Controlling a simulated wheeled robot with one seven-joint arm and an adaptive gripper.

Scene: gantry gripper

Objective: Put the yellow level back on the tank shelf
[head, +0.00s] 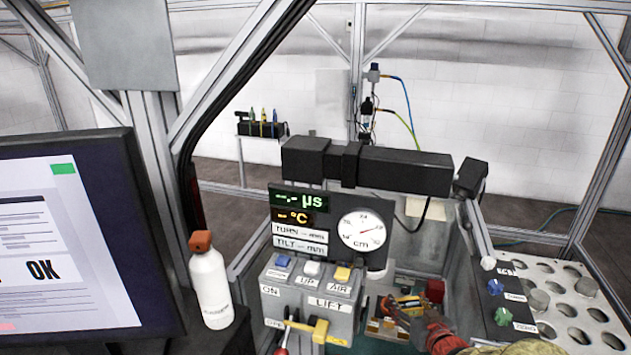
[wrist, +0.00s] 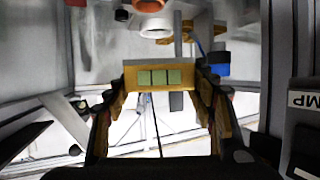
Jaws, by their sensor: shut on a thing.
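The yellow level (wrist: 190,74), a short yellow bar with green windows, lies crosswise between the two fingers of my gripper (wrist: 163,88) in the wrist view. The fingers press on its two ends. In the head view my gripper (head: 392,308) is low at the right of the grey button box, and a small yellow part of the level (head: 409,302) seems to show at it. My gripper partly hides the level there. I cannot clearly pick out the tank shelf in either view.
The grey button box (head: 308,304) with a yellow lever stands left of my gripper. A dial panel (head: 362,229) and black bar (head: 404,170) are above. A red block (head: 435,290) is close by. A perforated plate (head: 567,305) lies right; a white bottle (head: 209,285) and monitor stand left.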

